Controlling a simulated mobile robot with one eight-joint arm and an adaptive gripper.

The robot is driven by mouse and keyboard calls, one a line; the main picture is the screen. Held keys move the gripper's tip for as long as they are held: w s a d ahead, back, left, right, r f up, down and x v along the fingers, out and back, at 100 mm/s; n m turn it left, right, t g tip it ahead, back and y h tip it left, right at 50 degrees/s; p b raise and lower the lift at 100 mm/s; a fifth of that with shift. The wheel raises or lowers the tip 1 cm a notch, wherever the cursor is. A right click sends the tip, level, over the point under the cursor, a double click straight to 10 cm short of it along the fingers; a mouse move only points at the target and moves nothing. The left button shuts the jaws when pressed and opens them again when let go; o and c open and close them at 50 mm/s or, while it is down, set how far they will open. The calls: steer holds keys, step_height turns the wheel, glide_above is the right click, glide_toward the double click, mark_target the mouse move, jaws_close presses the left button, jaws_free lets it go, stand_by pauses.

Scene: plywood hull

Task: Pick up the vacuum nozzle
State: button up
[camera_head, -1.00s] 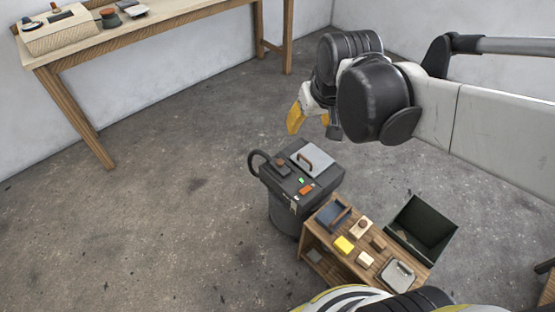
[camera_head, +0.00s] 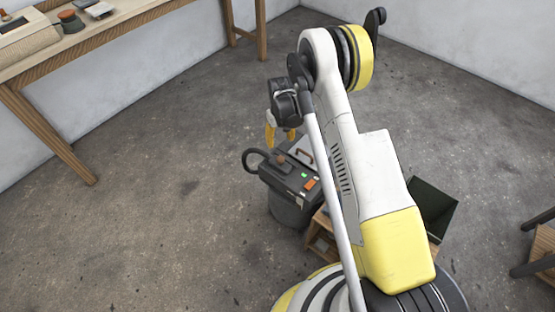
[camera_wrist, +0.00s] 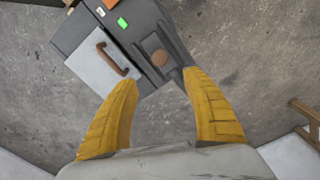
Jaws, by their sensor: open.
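The vacuum (camera_head: 289,209) is a dark grey canister with a boxy top, standing on the floor beside a small wooden stand. On its top lies a dark block with a round brown patch, which I take for the nozzle (camera_wrist: 157,59); it also shows in the head view (camera_head: 281,163). My gripper (camera_wrist: 161,79) has yellow fingers spread wide and empty. In the wrist view the block lies just beyond and between the fingertips, apart from them. In the head view my gripper (camera_head: 281,143) hangs above the vacuum.
A light lid with a brown handle (camera_wrist: 112,60) and green and orange labels lie beside the block. A black hose (camera_head: 250,161) loops out at the left. My arm hides most of the wooden stand (camera_head: 317,238). A dark open bin (camera_head: 437,208) stands right. Floor left is clear.

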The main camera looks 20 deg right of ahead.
mark_target(280, 158)
step_height(280, 158, down, 7)
steer(key=shift+f+b, duration=0.15)
steer(key=shift+b, duration=1)
steer(key=f+b, duration=0.2)
steer(key=f, duration=0.1)
steer(key=f+b, duration=0.1)
steer(key=f, duration=0.1)
steer(key=shift+s+f, duration=0.1)
steer(key=shift+s, duration=0.15)
steer(key=shift+c, duration=0.2)
jaws_close()
